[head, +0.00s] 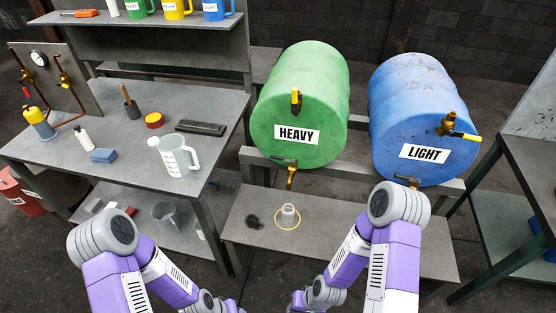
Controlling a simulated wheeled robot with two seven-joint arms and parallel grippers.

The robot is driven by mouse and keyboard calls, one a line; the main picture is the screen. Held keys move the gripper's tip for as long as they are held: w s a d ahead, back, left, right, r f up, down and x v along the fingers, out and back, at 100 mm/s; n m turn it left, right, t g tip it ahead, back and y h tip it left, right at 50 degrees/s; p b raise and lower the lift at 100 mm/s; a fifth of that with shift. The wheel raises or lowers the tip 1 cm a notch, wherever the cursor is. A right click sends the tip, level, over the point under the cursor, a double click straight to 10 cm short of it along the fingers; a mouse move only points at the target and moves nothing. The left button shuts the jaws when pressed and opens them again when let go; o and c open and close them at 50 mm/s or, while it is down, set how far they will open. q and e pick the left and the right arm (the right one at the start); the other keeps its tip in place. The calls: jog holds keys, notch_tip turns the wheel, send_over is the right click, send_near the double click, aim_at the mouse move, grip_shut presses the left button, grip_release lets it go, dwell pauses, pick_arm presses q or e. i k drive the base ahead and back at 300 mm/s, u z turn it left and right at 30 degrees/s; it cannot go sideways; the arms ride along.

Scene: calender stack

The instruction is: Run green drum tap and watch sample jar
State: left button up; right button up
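The green drum (305,75) labelled HEAVY lies on its side on a grey rack. Its lower brass tap (290,172) has a dark lever and a spout pointing down; no flow is visible from it. A second valve with a yellow handle (296,100) sits higher on the drum's face. The clear sample jar (288,212) stands upright inside a yellow ring (277,222) on the low shelf below the tap. It looks empty, but it is too small to be sure. Both my arms reach down to the bottom edge; my grippers are out of frame.
A blue drum (410,100) labelled LIGHT lies to the right with its own taps. A dark stain (254,221) marks the low shelf (330,235).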

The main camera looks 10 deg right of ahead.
aim_at(283, 159)
jog(key=u, duration=0.55)
jog(key=k, duration=1.25)
jog(key=z, duration=0.3)
jog(key=i, duration=0.7)
jog(key=z, duration=0.7)
jog(key=i, duration=0.95)
jog(key=u, duration=0.45)
